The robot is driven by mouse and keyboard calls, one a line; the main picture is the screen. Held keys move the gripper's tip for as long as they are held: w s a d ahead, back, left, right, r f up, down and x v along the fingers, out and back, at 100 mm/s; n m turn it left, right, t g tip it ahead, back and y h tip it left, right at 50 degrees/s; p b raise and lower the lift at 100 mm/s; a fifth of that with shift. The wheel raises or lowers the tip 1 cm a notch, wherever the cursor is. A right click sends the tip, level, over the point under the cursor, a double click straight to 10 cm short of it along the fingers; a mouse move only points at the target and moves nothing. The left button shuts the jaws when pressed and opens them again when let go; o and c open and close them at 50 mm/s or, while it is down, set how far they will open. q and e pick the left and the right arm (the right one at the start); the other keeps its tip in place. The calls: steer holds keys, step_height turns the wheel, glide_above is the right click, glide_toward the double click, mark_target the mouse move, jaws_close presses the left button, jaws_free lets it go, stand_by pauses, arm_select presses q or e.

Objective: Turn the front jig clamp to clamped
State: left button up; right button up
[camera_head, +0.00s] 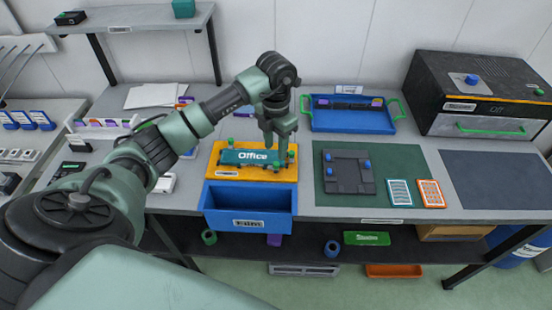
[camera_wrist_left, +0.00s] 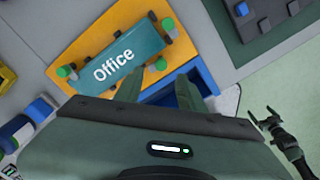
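The jig is an orange plate (camera_head: 281,174) with a teal "Office" plate (camera_head: 240,158) lying on it; both also show in the wrist view, the orange plate (camera_wrist_left: 188,57) and the teal plate (camera_wrist_left: 98,74). Green knobs stand around the teal plate, one at its left end (camera_wrist_left: 63,72) and one near my fingers (camera_wrist_left: 160,63). I cannot tell which is the front clamp or its setting. My left gripper (camera_head: 276,146) is over the jig's right part, fingers apart and empty. A dark claw-like part (camera_wrist_left: 268,120), probably my right gripper, shows at the wrist view's right edge.
A blue bin (camera_head: 248,203) is directly in front of the jig. To the right lie a green mat (camera_head: 325,187) with a dark fixture (camera_head: 348,172) and two cards. A blue tray (camera_head: 353,120) is behind, and a dark oven-like box (camera_head: 480,95) stands back right.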

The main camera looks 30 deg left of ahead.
mark_target(276, 164)
arm_select(q)
step_height(276, 164, down, 6)
steer(key=shift+f+p, duration=0.1)
steer(key=shift+p, duration=0.6)
jaws_close()
